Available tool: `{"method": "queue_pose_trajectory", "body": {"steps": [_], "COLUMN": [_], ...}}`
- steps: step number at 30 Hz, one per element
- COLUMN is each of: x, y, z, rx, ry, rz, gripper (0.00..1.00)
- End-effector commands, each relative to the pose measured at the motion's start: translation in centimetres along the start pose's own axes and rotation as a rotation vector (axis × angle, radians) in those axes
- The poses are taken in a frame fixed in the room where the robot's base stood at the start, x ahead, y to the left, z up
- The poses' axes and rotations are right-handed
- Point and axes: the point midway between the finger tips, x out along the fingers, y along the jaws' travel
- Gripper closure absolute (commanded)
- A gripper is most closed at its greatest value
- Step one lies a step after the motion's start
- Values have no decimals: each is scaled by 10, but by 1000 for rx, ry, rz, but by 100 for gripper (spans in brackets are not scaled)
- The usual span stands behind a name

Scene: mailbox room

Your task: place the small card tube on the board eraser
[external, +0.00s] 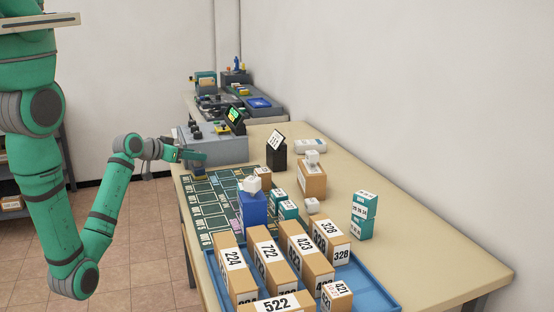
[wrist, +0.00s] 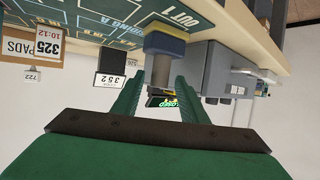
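The board eraser (wrist: 165,43) is a blue block with a yellowish layer, at the edge of the dark sorting mat in the wrist view, which looks upside down. The small card tube (wrist: 161,72) is a short grey-beige cylinder. It stands against the eraser's face turned away from the table and appears to rest on it. My gripper (wrist: 160,80) has its two green fingers on either side of the tube, with a narrow gap seeming to show at each side. In the external view my gripper (external: 190,156) is low over the table's left edge; the tube cannot be made out there.
A grey console (external: 225,150) with a small screen stands just beyond my gripper. Numbered cartons (external: 268,262) fill a blue tray (external: 372,285) at the front. A black sign holder (external: 276,156) and several small boxes stand mid-table.

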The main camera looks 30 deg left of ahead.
Motion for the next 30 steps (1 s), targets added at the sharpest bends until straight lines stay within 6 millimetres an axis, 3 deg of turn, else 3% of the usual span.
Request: {"method": "queue_pose_trajectory", "body": {"steps": [6, 12, 30], "x": [-35, -53, -56], "y": [0, 0, 0], "z": [0, 0, 1], "rx": [0, 0, -1], "ry": [0, 0, 0], "rz": [-1, 0, 1], "gripper": [61, 61, 61]}}
